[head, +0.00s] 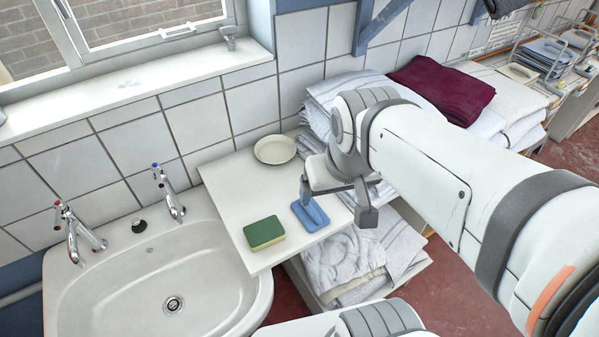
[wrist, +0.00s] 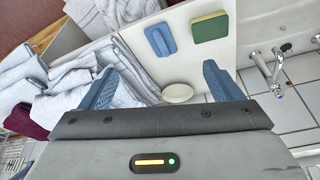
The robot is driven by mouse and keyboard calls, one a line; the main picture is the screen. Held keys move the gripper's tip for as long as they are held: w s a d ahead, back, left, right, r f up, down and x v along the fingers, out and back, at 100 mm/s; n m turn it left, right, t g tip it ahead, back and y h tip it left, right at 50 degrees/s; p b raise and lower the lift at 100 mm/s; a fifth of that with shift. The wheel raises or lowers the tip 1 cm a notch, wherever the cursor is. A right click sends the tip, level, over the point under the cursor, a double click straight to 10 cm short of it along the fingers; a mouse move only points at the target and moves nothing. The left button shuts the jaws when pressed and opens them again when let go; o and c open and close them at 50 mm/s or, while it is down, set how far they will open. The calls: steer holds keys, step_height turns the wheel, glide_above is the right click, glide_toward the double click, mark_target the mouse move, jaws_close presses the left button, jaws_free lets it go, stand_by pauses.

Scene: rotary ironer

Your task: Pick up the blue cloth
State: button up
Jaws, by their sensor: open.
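The blue cloth (head: 311,217) is a small flat folded piece with a raised ridge. It lies on the white shelf (head: 236,188) near its front right edge. It also shows in the wrist view (wrist: 160,39), beyond my fingertips and roughly midway between them. My gripper (head: 337,203) is open and empty, above and close to the cloth in the head view. Both blue fingers of my gripper (wrist: 160,82) show in the wrist view, apart from the cloth. One finger may overlap the cloth's upper edge in the head view.
A green and yellow sponge (head: 265,233) lies left of the cloth. A round pale dish (head: 275,149) stands at the back of the shelf. A sink (head: 150,270) with two taps is to the left. Folded towels (head: 345,262) and a maroon cloth (head: 440,88) lie to the right.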

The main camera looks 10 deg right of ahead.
steer(key=w+f+n+g+b, duration=0.1)
steer(key=w+f, duration=0.3)
steer(key=w+f+n+b, duration=0.1)
steer(key=w+f, duration=0.2)
steer(key=w, duration=0.1)
steer(key=shift+w+f+g, duration=0.35)
steer(key=shift+w+g, duration=0.05)
steer(key=n+g+b, duration=0.1)
steer(key=g+b, duration=0.1)
glide_above(310, 207)
step_height(310, 207, down, 9)
steer(key=shift+w+f, duration=0.1)
steer(key=shift+w+f+n, duration=0.1)
steer(key=shift+f+n, duration=0.2)
steer(key=shift+f, duration=0.4)
steer(key=shift+f+p, duration=0.7)
steer(key=shift+f, duration=2.75)
steer(key=shift+c, duration=0.5)
steer(key=c, duration=1)
step_height(310, 207, up, 10)
steer(key=shift+r+b, duration=0.1)
steer(key=shift+b, duration=0.35)
